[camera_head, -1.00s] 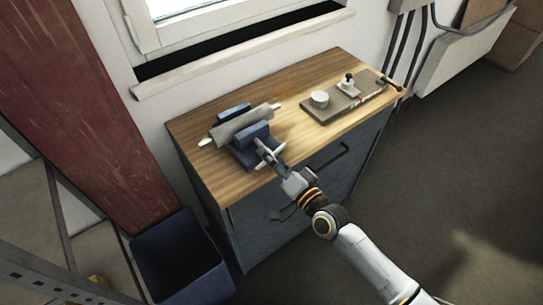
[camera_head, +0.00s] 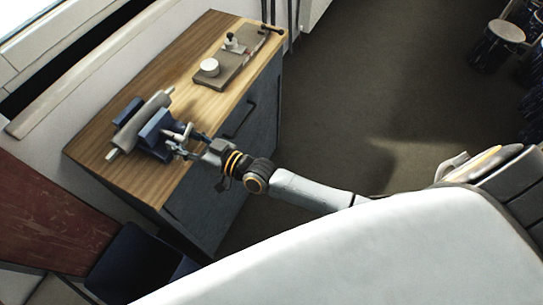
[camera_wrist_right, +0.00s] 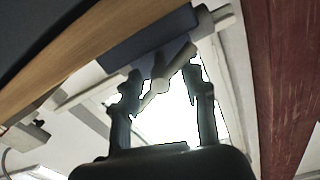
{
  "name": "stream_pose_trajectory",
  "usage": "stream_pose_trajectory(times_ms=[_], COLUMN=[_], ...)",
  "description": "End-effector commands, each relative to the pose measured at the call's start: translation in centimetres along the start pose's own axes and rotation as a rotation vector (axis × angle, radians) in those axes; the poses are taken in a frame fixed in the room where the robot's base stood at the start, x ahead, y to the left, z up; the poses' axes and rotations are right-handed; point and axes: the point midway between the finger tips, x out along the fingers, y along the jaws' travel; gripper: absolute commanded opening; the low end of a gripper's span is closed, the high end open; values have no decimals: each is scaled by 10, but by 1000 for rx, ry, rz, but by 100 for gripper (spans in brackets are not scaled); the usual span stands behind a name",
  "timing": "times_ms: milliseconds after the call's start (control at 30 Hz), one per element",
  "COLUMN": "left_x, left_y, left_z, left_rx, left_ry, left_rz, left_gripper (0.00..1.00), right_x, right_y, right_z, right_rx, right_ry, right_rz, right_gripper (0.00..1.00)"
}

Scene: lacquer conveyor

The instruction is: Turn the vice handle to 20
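The blue vice (camera_head: 157,134) is fixed at the front edge of the wooden bench top, with a light grey cylindrical part (camera_head: 143,120) lying across it. Its pale handle (camera_head: 178,131) is on the front side, facing my right arm. My right gripper (camera_head: 186,147) is at the handle. In the right wrist view the two dark fingers of my right gripper (camera_wrist_right: 163,88) stand apart, with the pale handle (camera_wrist_right: 158,84) slanting between them. A gap shows on the handle's right side; contact on the left is unclear. No scale for 20 is readable. My left gripper is not visible.
The wooden bench top (camera_head: 180,88) carries a grey plate fixture (camera_head: 232,66) with a white round piece (camera_head: 210,67) at the far end. A dark blue bin (camera_head: 135,262) stands beside the bench. A drawer handle (camera_head: 238,120) juts from the front. Open floor (camera_head: 370,95) lies right.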

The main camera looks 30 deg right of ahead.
Motion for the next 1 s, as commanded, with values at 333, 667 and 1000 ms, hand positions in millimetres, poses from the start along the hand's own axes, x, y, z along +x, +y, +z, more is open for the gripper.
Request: stream_pose_trajectory(times_ms=[333, 667, 1000], left_x=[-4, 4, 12], left_y=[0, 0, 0], left_z=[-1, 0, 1], left_rx=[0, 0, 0], left_ry=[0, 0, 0], left_rz=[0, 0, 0], left_gripper=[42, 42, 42], right_x=[-12, -80, -140], right_y=[1, 1, 0], right_z=[4, 4, 1], right_rx=[-397, -393, -369], right_ry=[-5, -5, -2], right_rz=[1, 0, -1], right_gripper=[43, 43, 43])
